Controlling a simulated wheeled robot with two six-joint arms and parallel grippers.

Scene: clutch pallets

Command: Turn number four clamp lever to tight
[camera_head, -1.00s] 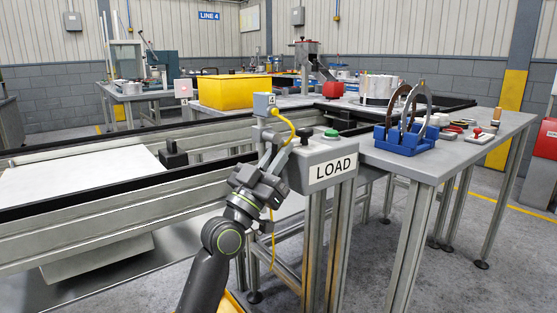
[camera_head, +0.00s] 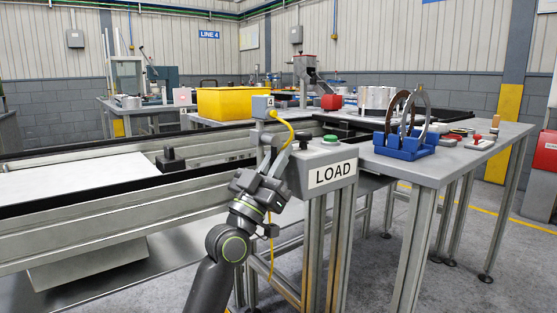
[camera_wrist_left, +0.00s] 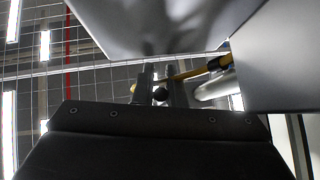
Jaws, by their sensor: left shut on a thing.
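A small grey box marked 4 (camera_head: 262,106) stands on the near edge of the conveyor frame, with a yellow cable running down from it. My left gripper (camera_head: 271,155) points up just below this box, beside the LOAD box. In the left wrist view its two fingers (camera_wrist_left: 161,86) are close together around a small dark round piece (camera_wrist_left: 160,94). This looks like the end of the clamp lever, but the rest of the lever is hidden by the gripper and cannot be made out. My right gripper is not in view.
The LOAD box (camera_head: 325,170) with a green button (camera_head: 330,139) and a dark knob stands close right of my gripper. A grey table (camera_head: 440,170) holds a blue rack (camera_head: 405,146) with rings. A yellow bin (camera_head: 233,103) stands behind. Open floor lies at lower right.

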